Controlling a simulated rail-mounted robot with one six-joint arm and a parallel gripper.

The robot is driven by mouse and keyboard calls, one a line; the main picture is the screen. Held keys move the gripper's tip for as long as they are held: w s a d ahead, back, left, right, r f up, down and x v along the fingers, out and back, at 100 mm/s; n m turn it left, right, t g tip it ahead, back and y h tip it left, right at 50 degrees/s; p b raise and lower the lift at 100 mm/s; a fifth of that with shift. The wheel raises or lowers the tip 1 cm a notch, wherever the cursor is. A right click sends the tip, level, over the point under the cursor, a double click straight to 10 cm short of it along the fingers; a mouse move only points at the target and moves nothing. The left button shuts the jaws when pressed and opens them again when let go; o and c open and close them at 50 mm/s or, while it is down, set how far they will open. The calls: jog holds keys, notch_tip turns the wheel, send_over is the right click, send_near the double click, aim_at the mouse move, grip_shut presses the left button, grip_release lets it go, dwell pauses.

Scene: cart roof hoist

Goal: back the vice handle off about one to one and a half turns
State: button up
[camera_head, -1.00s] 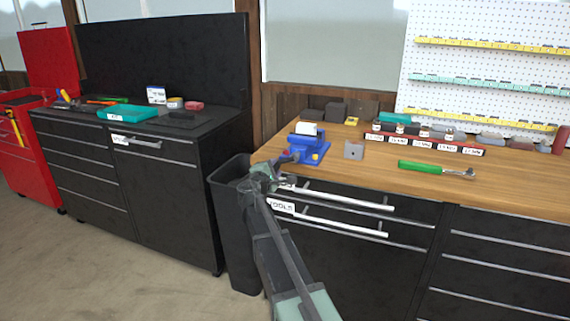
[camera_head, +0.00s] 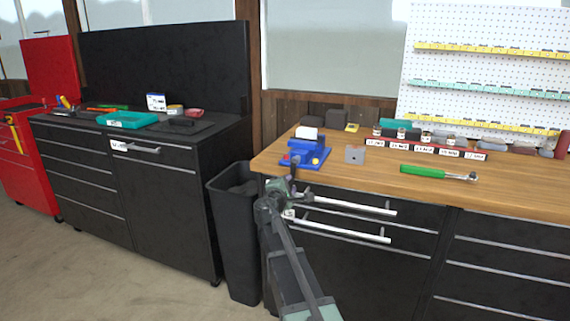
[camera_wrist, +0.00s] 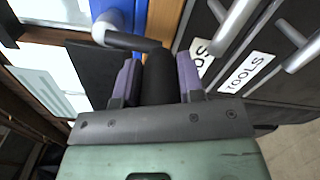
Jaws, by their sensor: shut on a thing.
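The blue vice (camera_head: 305,155) sits at the front left corner of the wooden bench, with a white block (camera_head: 307,133) at its top. In the wrist view, part of the blue vice (camera_wrist: 125,10) shows at the top, with a grey crank end coming off it. The black grip of the vice handle (camera_wrist: 158,75) lies between the two purple fingers of my gripper (camera_wrist: 160,82), which are shut on it. In the head view my gripper (camera_head: 291,185) is just below the bench's front edge, under the vice. The handle is mostly hidden there.
A black bin (camera_head: 235,230) stands left of my arm. Drawers with bar pulls (camera_head: 345,204) are close below and right of my gripper. A grey block (camera_head: 354,154) and a green-handled tool (camera_head: 423,171) lie on the bench right of the vice.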

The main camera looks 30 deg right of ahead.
jog(key=shift+s+d+r+p, duration=0.15)
jog(key=shift+s+d+r, duration=0.05)
jog(key=shift+s+d, duration=0.3)
jog(key=shift+s+d+r+p, duration=0.15)
jog(key=shift+s+d+r, duration=0.05)
jog(key=shift+s+d, duration=0.2)
jog(key=shift+s+d+r+p, duration=0.65)
jog(key=shift+s+r+p, duration=0.25)
jog(key=shift+s+r, duration=0.05)
grip_shut()
jog(key=r+p, duration=0.2)
jog(key=s+d+r+p, duration=0.1)
jog(key=shift+s+r, duration=0.1)
jog(key=shift+r, duration=0.1)
jog(key=shift+c, duration=1.5)
grip_release()
jog(key=shift+f, duration=0.2)
jog(key=o, duration=1.6)
